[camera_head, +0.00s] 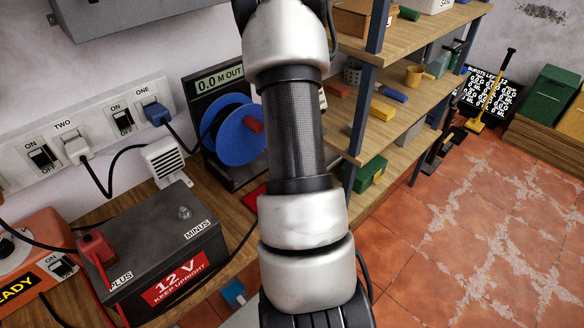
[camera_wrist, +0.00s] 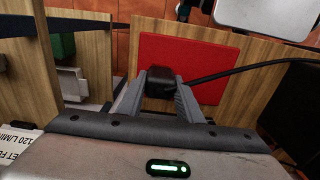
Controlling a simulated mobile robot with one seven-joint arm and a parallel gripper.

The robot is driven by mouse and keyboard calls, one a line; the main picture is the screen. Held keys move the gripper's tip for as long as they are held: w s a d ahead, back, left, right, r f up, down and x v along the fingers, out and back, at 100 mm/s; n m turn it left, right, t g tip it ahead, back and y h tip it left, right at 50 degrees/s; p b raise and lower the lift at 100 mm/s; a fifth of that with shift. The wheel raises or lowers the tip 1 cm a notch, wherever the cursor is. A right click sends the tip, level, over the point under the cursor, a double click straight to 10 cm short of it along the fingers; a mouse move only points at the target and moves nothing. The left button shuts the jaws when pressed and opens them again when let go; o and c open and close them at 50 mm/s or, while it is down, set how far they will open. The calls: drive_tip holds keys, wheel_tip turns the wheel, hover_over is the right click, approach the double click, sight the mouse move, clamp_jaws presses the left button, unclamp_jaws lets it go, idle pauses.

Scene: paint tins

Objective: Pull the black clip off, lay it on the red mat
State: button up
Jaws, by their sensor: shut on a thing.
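In the wrist view, my gripper (camera_wrist: 162,92) is shut on the black clip (camera_wrist: 161,80), with a finger on each side. A black cable (camera_wrist: 235,70) runs from the clip to the right. The red mat (camera_wrist: 195,50) lies on the wooden bench behind the clip; I cannot tell whether the clip touches it. In the head view my arm hides the gripper and clip, and only a sliver of the red mat (camera_head: 254,196) shows. The 12 V battery (camera_head: 165,250) has a bare minus post (camera_head: 184,213). A red clip (camera_head: 97,248) sits on its plus side.
The orange charger (camera_head: 35,262) stands left of the battery. A blue reel (camera_head: 240,130) and a meter reading 0.0 M OUT (camera_head: 220,78) stand at the bench's back. Wooden shelves (camera_head: 400,90) rise on the right. The tiled floor (camera_head: 480,230) beyond is mostly clear.

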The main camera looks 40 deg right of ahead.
drive_tip(key=o, duration=1.2)
wheel_tip(320, 180, up, 17)
drive_tip(key=shift+r+p, duration=0.2)
drive_tip(key=shift+p, duration=0.3)
